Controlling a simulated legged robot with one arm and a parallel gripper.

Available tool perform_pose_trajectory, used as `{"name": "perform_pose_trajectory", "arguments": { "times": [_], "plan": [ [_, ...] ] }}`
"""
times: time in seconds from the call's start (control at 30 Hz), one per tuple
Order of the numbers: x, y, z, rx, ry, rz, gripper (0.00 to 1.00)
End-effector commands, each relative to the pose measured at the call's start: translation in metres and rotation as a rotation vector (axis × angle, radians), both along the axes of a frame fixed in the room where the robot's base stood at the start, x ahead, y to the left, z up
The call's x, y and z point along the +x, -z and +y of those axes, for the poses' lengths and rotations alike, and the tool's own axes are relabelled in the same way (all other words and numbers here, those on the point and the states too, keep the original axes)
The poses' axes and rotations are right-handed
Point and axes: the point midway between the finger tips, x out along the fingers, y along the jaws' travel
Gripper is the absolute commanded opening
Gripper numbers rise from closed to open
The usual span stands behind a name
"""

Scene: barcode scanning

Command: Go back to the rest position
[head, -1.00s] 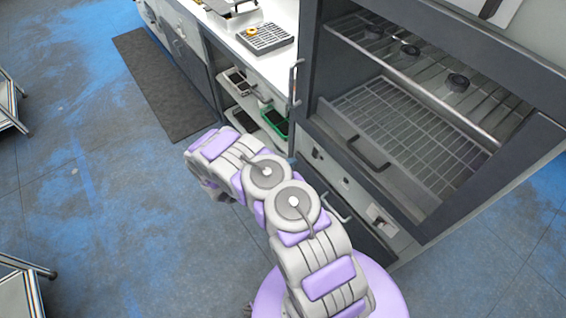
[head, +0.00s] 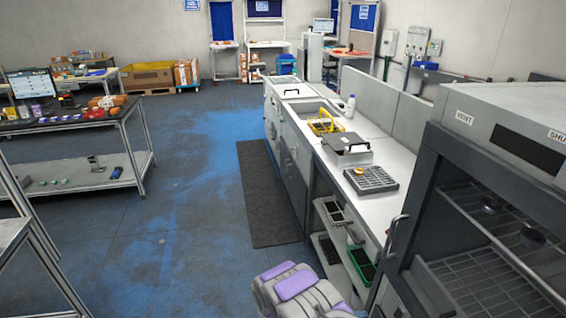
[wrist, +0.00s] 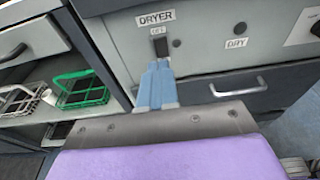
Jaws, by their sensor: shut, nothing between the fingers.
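My gripper (wrist: 158,68) shows in the wrist view with its two blue fingers together and nothing between them. It is in front of the grey dryer panel (wrist: 200,65), its tips just below a black switch (wrist: 161,46) under the "DRYER" label. I cannot tell whether the tips touch the panel. In the head view only part of my lilac and white arm shows at the bottom; the gripper itself is out of that picture.
The dryer cabinet (head: 455,165) stands at the right, its front open on wire racks. A white counter (head: 380,212) runs beside it, with a shelf of baskets below, one green (head: 362,265). A workbench (head: 75,120) stands at the left. The blue-grey floor (head: 190,225) between is clear.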

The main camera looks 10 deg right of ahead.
Motion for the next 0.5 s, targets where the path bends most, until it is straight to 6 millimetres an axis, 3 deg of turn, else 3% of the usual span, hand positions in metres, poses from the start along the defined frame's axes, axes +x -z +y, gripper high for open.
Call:
{"name": "perform_pose_trajectory", "arguments": {
  "times": [0.17, 0.5],
  "plan": [
    [-0.003, -0.041, -0.010, -0.005, 0.080, -0.068, 0.00],
    [-0.043, -0.151, -0.028, 0.023, 0.357, -0.273, 0.00]
  ]
}}
